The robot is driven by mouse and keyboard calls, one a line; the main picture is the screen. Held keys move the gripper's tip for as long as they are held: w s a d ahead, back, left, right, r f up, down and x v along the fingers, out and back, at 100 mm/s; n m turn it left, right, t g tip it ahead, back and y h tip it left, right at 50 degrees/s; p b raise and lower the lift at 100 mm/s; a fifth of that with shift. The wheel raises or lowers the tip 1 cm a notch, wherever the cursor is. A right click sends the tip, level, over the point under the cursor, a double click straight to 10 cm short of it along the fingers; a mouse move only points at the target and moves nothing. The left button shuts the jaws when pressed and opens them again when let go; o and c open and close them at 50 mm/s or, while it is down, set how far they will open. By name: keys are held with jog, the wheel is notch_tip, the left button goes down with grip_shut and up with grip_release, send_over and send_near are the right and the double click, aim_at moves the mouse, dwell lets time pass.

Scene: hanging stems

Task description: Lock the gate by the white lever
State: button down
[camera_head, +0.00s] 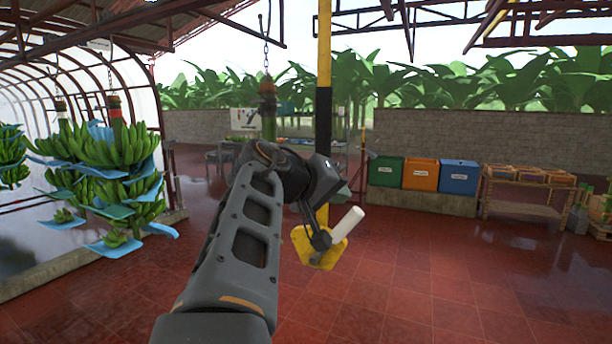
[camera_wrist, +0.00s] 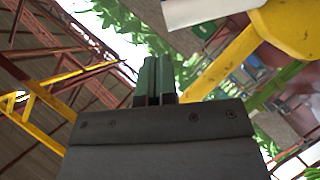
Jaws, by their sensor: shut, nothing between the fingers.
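The white lever (camera_head: 347,227) slants up to the right from a dark pivot on a yellow plate (camera_head: 300,240), low by the yellow and black post (camera_head: 324,110). My gripper (camera_head: 343,190) is just above the lever in the head view, apart from it in the picture; its fingertips are partly hidden by my wrist. In the wrist view my fingers (camera_wrist: 156,80) are shut together and empty. There the lever (camera_wrist: 200,10) crosses the top edge, right of the fingertips, and the yellow plate (camera_wrist: 285,28) fills the top right corner. I cannot tell the gap in depth.
Banana bunches (camera_head: 110,160) with blue sheets hang at the left. A hanging stem (camera_head: 268,110) on a chain is behind my arm. Green (camera_head: 386,171), orange (camera_head: 420,173) and blue bins (camera_head: 458,177) and a wooden table (camera_head: 520,195) stand at the back right. The red floor at right is clear.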

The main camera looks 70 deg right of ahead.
jog(key=v, duration=1.1)
jog(key=shift+d+r+b, duration=0.25)
jog(key=shift+r+b, duration=0.05)
jog(key=shift+b, duration=0.15)
jog(key=shift+w, duration=0.15)
jog(key=w+a+f+n+t+y+p, duration=0.1)
jog(key=w+a+f+n+t+y, duration=0.25)
jog(key=w+f, duration=0.65)
jog(key=w+a+f+n+t+y, duration=0.1)
jog(key=w+a+f+n+t, duration=0.35)
jog(key=f, duration=0.75)
jog(key=w+a+f+n+t+y+p, duration=0.1)
jog(key=a+f+n+y, duration=0.1)
jog(key=a+f, duration=0.4)
jog(key=w+a+f+n+t+y+p, duration=0.1)
jog(key=a+f+y, duration=0.4)
jog(key=a, duration=0.9)
notch_tip(320, 180, down, 2)
jog(key=w+n, duration=0.1)
jog(key=n, duration=0.1)
jog(key=shift+w+a+f+n+t, duration=0.2)
jog(key=shift+w+a+n+t, duration=0.1)
jog(key=shift+a, duration=0.05)
